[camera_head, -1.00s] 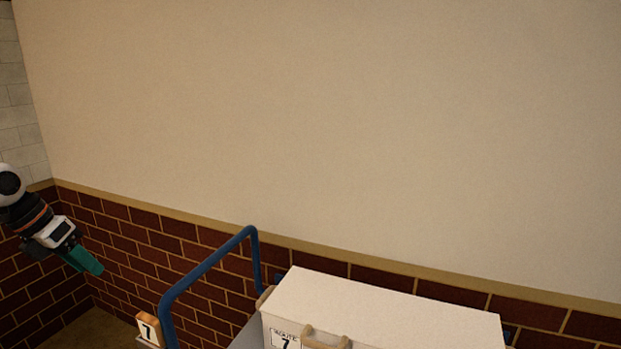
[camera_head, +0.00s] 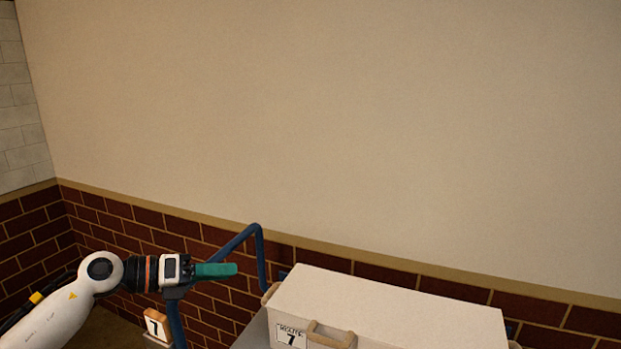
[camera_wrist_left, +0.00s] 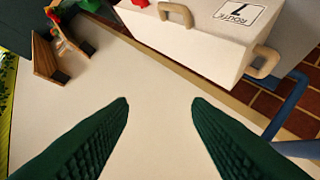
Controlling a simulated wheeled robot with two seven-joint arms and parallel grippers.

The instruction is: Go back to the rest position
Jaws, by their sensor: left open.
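My left gripper (camera_head: 217,270) comes in from the lower left in the head view, its green fingers pointing right, in front of the blue rail. In the left wrist view the two green fingers (camera_wrist_left: 160,101) are spread apart with nothing between them. The white box (camera_head: 395,307) marked with a route label and 7 stands to the right of the gripper, apart from it. The same box shows at the top of the wrist view (camera_wrist_left: 190,45). My right gripper is in neither view.
A blue tubular rail (camera_head: 261,255) stands left of the box. A small sign with a 7 (camera_head: 155,325) is below the left gripper. A wooden item (camera_wrist_left: 47,55) shows at the wrist view's upper left. A plain wall with brick below is behind; the space above the box is clear.

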